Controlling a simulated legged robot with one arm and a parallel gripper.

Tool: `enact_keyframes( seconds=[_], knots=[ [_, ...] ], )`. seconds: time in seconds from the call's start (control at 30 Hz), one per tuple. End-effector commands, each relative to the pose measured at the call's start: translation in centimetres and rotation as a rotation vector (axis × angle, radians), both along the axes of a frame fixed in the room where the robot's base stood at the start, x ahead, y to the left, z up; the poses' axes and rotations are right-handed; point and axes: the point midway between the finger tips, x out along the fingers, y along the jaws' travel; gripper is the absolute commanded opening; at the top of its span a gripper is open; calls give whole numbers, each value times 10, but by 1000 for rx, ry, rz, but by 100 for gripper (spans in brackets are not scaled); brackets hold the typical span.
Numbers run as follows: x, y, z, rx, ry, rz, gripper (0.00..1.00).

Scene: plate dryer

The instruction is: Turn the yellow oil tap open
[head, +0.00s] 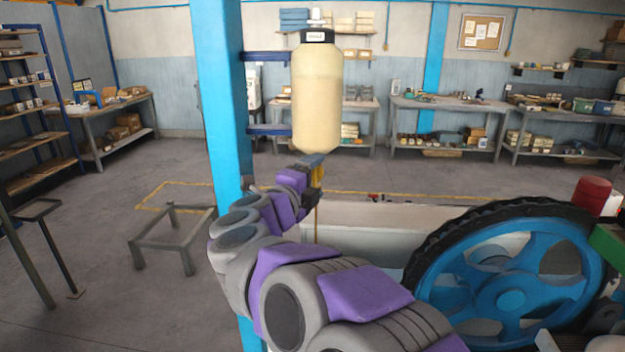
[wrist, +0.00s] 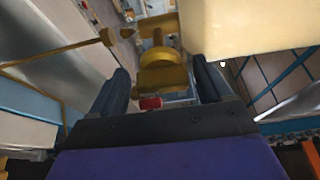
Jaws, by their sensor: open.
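The yellow oil tap (wrist: 160,72) shows in the wrist view as a rounded yellow part between my fingers, below the cream oil tank. In the head view a bit of yellow (head: 316,175) shows beside my gripper (head: 314,164), under the tank (head: 318,95). In the wrist view my gripper (wrist: 160,68) is open, with one dark finger on each side of the yellow part. I cannot tell whether either finger touches it. The tank (wrist: 262,25) fills the upper right of the wrist view. My arm hides part of the area below the tap in the head view.
A blue post (head: 217,90) with brackets stands just left of the tank. A large blue wheel (head: 505,280) stands at the lower right, by a pale trough (head: 375,225). A low metal frame (head: 172,232) stands on the floor at left. A thin yellow-brown pipe (wrist: 60,56) runs at left in the wrist view.

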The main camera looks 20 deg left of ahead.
Motion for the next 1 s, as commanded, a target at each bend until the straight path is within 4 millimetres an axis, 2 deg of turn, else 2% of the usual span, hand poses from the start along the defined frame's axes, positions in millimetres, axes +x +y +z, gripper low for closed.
enact_keyframes(
  seconds=[0.13, 0.27, 0.7, 0.9, 1.0],
  knots=[
    [-7, 3, 0, -1, -1, 2, 79],
    [-25, 6, 1, -1, -1, 2, 79],
    [-121, 21, 0, -3, 2, 8, 79],
    [-153, 26, 1, 1, 3, 4, 79],
    [-163, 27, 0, 2, 3, 2, 79]
  ],
)
